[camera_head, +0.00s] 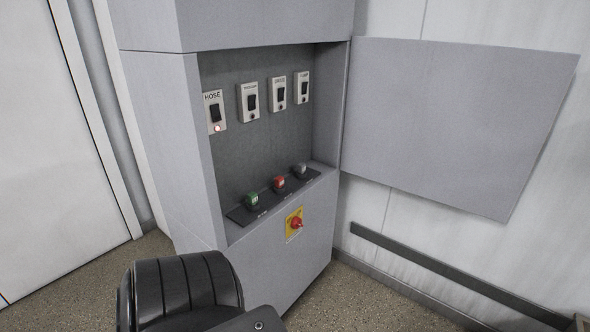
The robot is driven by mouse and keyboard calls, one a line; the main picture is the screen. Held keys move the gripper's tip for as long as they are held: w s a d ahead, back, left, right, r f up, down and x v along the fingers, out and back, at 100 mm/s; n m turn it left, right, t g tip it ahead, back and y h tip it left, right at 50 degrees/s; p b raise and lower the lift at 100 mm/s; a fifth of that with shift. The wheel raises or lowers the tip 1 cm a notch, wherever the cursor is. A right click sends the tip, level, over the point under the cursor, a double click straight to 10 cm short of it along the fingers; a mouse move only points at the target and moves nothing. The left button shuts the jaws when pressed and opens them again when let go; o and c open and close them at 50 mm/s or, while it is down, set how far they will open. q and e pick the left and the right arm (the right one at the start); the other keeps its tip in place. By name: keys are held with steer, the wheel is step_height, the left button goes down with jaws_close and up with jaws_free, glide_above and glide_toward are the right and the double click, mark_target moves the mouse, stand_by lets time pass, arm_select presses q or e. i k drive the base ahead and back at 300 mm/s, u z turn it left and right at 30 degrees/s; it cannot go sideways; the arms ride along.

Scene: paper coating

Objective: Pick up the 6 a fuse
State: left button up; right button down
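A row of three fuse-like parts sits on a black strip (240,216) on the ledge of an open grey cabinet. They are a green one (252,200), a red one (279,184) and a grey one (301,170). Their small markings are too small to read, so I cannot tell which is the 6 A fuse. Neither of my grippers shows in this view. A dark ribbed part at the bottom left looks like part of my own arm; no fingers are visible on it.
Above the strip, several labelled switches line the back panel; the HOSE switch (214,112) has a lit red lamp. A red emergency button (296,223) on a yellow plate sticks out of the cabinet front. The cabinet door (450,120) stands open to the right. Speckled floor lies below.

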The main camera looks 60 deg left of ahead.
mark_target(253, 197)
steer(key=u, duration=0.05)
steer(key=i, duration=2)
steer(key=u, duration=1.2)
steer(key=i, duration=0.95)
steer(key=u, duration=1.5)
steer(key=i, duration=0.45)
steer(key=u, duration=0.3)
